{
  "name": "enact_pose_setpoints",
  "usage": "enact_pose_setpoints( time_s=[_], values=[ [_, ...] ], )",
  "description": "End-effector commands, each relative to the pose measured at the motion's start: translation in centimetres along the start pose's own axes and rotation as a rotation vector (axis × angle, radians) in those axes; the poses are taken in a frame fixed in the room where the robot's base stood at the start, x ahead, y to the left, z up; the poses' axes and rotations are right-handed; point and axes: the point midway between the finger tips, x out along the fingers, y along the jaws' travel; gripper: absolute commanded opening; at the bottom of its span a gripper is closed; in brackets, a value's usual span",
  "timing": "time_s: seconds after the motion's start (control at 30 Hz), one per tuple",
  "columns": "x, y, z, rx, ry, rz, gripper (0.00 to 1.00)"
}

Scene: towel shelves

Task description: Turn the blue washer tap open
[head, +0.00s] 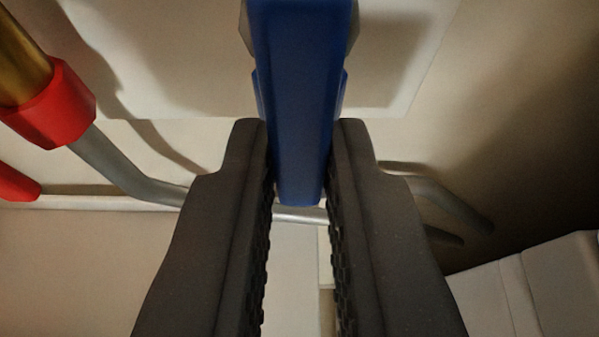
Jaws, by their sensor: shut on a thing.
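The blue washer tap (298,75) shows at the top centre of the head view as a long blue handle pointing down the picture. My gripper (300,165) has one dark finger on each side of the handle's lower end and is shut on it. The handle's tip shows between the ridged finger pads. The tap's upper part runs out of the top of the picture, so its body is mostly hidden.
A red collar (55,103) on a brass pipe sits at upper left, with a grey pipe (125,170) bending away from it. Another red piece (15,184) is at the left edge. A pale plate (400,60) is behind the tap. White blocks (535,285) stand at lower right.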

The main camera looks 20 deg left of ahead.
Motion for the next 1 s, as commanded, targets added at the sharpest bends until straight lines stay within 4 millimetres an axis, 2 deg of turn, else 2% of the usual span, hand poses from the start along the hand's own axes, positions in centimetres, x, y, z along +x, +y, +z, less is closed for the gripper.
enact_pose_setpoints(
  time_s=[0.53,0.57,0.6,0.63,1.0],
  values=[
    [0.03,-0.05,0.32,0.015,-0.004,-0.006,0.0],
    [0.03,-0.04,0.3,0.015,-0.004,-0.006,0.18],
    [0.03,-0.04,0.3,0.015,-0.004,-0.006,0.29],
    [0.03,-0.04,0.27,0.015,-0.003,-0.006,0.35],
    [-0.24,0.04,0.04,0.015,0.001,-0.005,0.35]
  ],
)
